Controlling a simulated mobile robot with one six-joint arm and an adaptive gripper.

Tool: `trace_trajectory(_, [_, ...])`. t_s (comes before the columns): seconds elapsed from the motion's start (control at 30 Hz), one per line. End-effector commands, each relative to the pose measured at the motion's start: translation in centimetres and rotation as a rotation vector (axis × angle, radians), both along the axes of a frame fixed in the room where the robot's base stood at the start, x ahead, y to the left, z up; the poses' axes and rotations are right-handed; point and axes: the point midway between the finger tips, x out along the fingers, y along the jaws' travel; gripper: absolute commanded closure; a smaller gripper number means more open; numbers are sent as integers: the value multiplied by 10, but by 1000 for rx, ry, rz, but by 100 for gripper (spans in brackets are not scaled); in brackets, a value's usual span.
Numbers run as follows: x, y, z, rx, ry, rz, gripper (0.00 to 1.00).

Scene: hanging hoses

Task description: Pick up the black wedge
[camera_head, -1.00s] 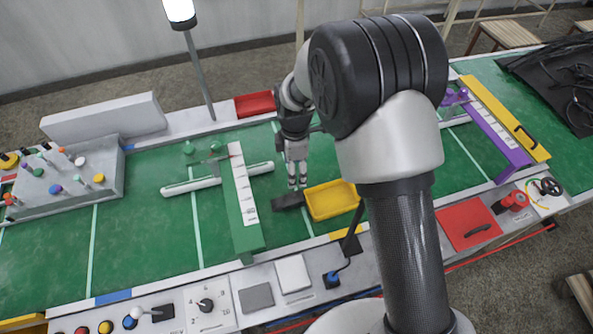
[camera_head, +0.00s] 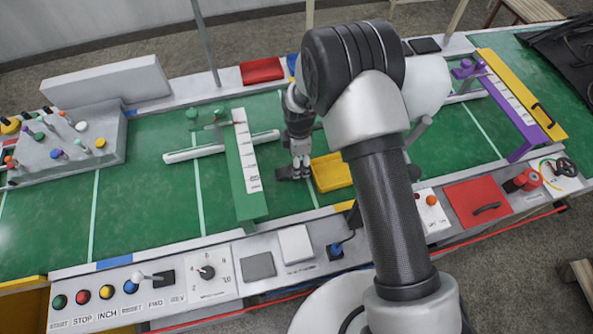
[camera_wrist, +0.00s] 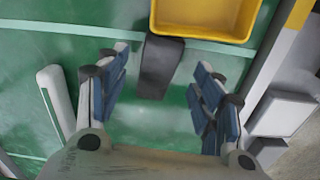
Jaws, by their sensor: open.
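The black wedge (camera_wrist: 160,66) lies on the green table top, beside the yellow tray. In the wrist view it is between and just ahead of my open fingers, with a gap on both sides. My gripper (camera_wrist: 160,97) has blue-padded fingers spread wide and holds nothing. In the head view my gripper (camera_head: 300,173) points down at the wedge (camera_head: 284,173), whose right part the fingers hide. I cannot tell there whether they touch it.
The yellow tray (camera_head: 331,173) stands close to the right of the wedge, and also shows in the wrist view (camera_wrist: 204,33). A green stand with a white scale (camera_head: 246,190) is on the left. A white bar (camera_wrist: 55,98) lies left of my fingers. The front control panel (camera_head: 215,270) borders the table.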

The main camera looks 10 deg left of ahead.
Motion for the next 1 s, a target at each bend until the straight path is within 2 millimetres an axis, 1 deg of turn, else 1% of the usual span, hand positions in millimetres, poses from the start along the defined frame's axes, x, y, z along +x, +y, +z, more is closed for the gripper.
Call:
trace_trajectory(0.03, [0,-1,-9,-1,3,0,39])
trace_trajectory(0.1, [0,-1,-20,-1,4,0,39])
trace_trajectory(0.2, [0,-1,-36,-1,3,0,39])
trace_trajectory(0.27, [1,-1,-43,-1,3,0,39])
trace_trajectory(0.33, [1,-1,-46,-1,2,0,39])
trace_trajectory(0.53, [1,-1,-45,0,1,0,40])
trace_trajectory(1.0, [1,-1,-45,-1,2,0,71])
